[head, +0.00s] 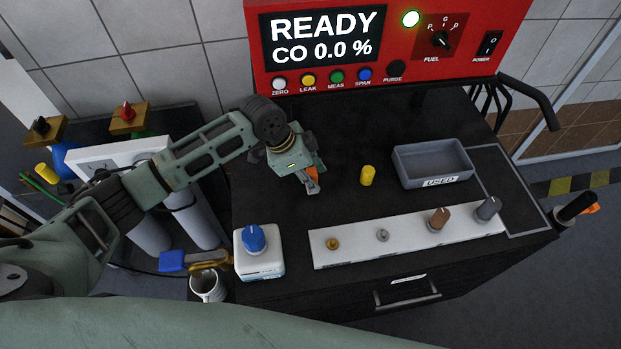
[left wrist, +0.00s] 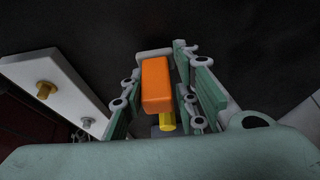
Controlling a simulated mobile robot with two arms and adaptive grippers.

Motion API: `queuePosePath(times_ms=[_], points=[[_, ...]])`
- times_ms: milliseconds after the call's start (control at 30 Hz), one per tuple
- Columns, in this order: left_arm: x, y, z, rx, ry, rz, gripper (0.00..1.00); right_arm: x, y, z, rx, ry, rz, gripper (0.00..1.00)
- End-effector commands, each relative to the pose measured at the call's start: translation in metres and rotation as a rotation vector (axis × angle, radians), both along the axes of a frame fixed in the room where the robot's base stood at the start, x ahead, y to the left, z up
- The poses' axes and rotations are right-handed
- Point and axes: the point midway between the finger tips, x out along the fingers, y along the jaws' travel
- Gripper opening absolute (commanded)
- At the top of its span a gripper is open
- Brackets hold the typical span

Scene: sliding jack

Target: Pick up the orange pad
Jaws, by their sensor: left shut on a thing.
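The orange pad (left wrist: 155,85) is a small block between the fingers of my left gripper in the left wrist view. In the head view only a sliver of the orange pad (head: 312,171) shows, the rest hidden by the fingers. My left gripper (head: 312,184) is shut on the pad, over the black bench top left of the yellow cylinder. Whether the pad touches the bench is hard to tell. My right gripper is not in view.
A yellow cylinder (head: 367,176) stands right of my left gripper. A grey tray marked USED (head: 432,166) is farther right. A white strip with several knobs (head: 360,255) and a white box with a blue knob (head: 259,262) lie in front. The red analyser (head: 400,75) stands behind.

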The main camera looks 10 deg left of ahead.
Motion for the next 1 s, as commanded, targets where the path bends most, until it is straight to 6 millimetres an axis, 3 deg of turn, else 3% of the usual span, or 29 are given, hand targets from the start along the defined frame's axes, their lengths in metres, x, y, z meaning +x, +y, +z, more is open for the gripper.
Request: queuePosePath(times_ms=[167, 600, 800, 1000], points=[[-0.001, -0.001, 0.031, -0.001, -0.006, -0.002, 0.06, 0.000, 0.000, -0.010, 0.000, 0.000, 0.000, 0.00], [-0.082, -0.024, 0.079, -0.001, -0.003, -0.004, 0.06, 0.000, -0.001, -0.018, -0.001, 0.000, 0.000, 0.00], [-0.104, -0.030, 0.093, 0.000, -0.002, -0.001, 0.06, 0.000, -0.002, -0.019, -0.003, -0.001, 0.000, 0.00], [-0.112, -0.032, 0.098, 0.000, 0.000, 0.001, 0.06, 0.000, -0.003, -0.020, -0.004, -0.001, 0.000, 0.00]])
